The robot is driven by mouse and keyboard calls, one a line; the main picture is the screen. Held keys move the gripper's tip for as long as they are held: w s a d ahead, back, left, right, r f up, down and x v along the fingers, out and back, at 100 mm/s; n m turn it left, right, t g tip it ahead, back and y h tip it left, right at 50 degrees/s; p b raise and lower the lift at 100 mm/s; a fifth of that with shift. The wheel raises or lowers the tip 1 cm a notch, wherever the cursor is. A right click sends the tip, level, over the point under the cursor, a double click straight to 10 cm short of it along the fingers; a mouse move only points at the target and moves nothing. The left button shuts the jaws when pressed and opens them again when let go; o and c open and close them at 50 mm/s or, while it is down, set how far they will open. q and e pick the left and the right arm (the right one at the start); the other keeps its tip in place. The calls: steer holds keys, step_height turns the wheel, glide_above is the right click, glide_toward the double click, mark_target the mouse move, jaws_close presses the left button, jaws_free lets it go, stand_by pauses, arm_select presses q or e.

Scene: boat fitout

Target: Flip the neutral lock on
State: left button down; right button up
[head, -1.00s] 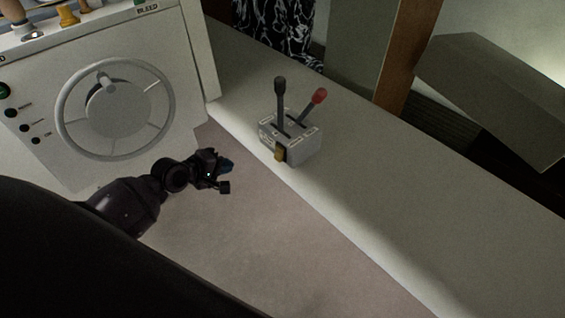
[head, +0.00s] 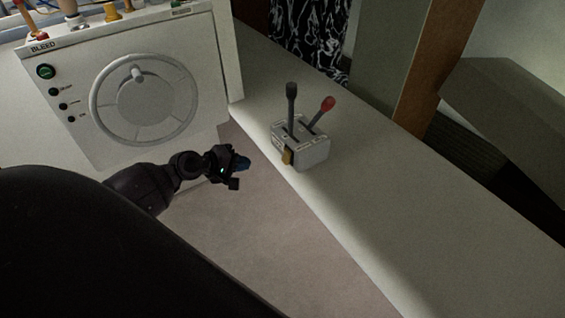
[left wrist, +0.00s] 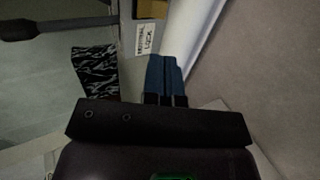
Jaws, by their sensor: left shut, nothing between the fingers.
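The grey throttle control box (head: 303,148) sits on the pale ledge in the head view. It carries a black-knobbed lever (head: 291,108) and a red-knobbed lever (head: 320,115). A small yellow-brown tab, likely the neutral lock (head: 287,158), is on its front left face. In the left wrist view the box's labelled side (left wrist: 145,38) and the yellow tab (left wrist: 152,8) show at the top. My left gripper (head: 243,164) is left of the box, apart from it; its blue fingertips (left wrist: 165,78) are together and empty. My right gripper is not in view.
A white console (head: 125,100) with a round handwheel (head: 145,100) stands left of the ledge (head: 400,190). A wooden post (head: 430,70) and a dark grey slanted box (head: 510,110) are behind. Open floor lies below my left arm.

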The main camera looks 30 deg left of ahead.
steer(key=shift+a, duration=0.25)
arm_select(q)
steer(key=b, duration=0.2)
glide_toward(285, 161)
steer(key=x, duration=0.6)
steer(key=shift+w+d+f, duration=0.1)
steer(key=shift+w+f, duration=0.05)
steer(key=shift+w, duration=0.05)
steer(key=shift+w+d+f, duration=0.2)
steer(key=shift+w, duration=0.3)
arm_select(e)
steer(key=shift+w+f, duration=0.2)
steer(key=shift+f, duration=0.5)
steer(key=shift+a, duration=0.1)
